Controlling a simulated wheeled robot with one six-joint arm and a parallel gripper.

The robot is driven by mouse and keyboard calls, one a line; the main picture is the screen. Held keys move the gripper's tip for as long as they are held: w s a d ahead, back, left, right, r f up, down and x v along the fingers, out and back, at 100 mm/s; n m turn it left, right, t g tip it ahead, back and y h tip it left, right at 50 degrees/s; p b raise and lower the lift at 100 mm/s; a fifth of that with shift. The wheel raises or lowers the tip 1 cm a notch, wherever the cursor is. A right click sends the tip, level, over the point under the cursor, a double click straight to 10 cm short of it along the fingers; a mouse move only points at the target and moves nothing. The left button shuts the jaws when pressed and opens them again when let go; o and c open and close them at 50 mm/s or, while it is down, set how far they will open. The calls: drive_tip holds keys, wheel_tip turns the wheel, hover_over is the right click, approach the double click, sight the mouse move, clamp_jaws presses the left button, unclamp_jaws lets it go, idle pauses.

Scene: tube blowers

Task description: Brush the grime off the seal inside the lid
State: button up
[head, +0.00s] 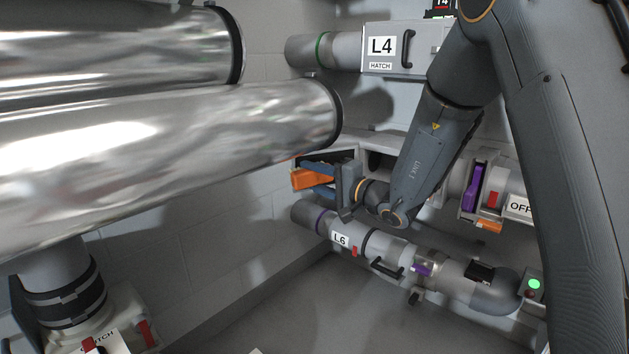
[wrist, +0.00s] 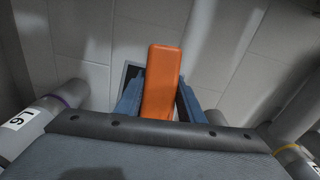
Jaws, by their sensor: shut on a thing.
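My gripper (head: 316,180) has blue fingers and is shut on an orange block (head: 304,179), which looks like the brush's handle or body. No bristles show. In the wrist view the orange block (wrist: 161,85) stands between the two blue fingers (wrist: 160,100) and points away from the wrist. In the head view the gripper points left, beside a dark opening (head: 378,160) in a grey housing, partly hidden by my arm. I cannot tell whether the block touches anything. I cannot make out the lid, its seal or any grime.
The L6 tube (head: 320,222) runs just below my gripper. Large shiny pipes (head: 290,108) fill the upper left. The L4 hatch box (head: 400,65) is above. A unit marked OFF (head: 519,207) with a purple part (head: 474,188) is at the right. Floor below is clear.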

drive_tip(key=shift+w+a+b, duration=0.25)
drive_tip(key=shift+w, duration=0.2)
drive_tip(key=shift+w+a+b, duration=0.2)
drive_tip(key=shift+w, duration=0.25)
idle(0.8)
drive_tip(key=shift+w+d+b, duration=0.2)
drive_tip(key=shift+w+d, duration=0.1)
drive_tip(key=shift+d, duration=0.3)
drive_tip(key=shift+w+d+b, duration=0.15)
drive_tip(key=shift+w+d, duration=0.1)
drive_tip(key=shift+d, duration=0.35)
drive_tip(key=shift+w+d+b, duration=0.2)
drive_tip(key=shift+w+d, duration=0.1)
drive_tip(key=shift+d, duration=0.3)
drive_tip(key=shift+w+b, duration=0.1)
drive_tip(key=shift+b, duration=0.2)
drive_tip(key=shift+a, duration=0.1)
drive_tip(key=shift+s+a+r+b, duration=0.1)
drive_tip(key=shift+s+a+b, duration=0.25)
drive_tip(key=shift+a, duration=0.6)
drive_tip(key=shift+s+a+r+b, duration=0.15)
drive_tip(key=shift+s+a, duration=0.35)
drive_tip(key=shift+a, duration=0.45)
drive_tip(key=shift+f, duration=0.1)
drive_tip(key=shift+s, duration=0.1)
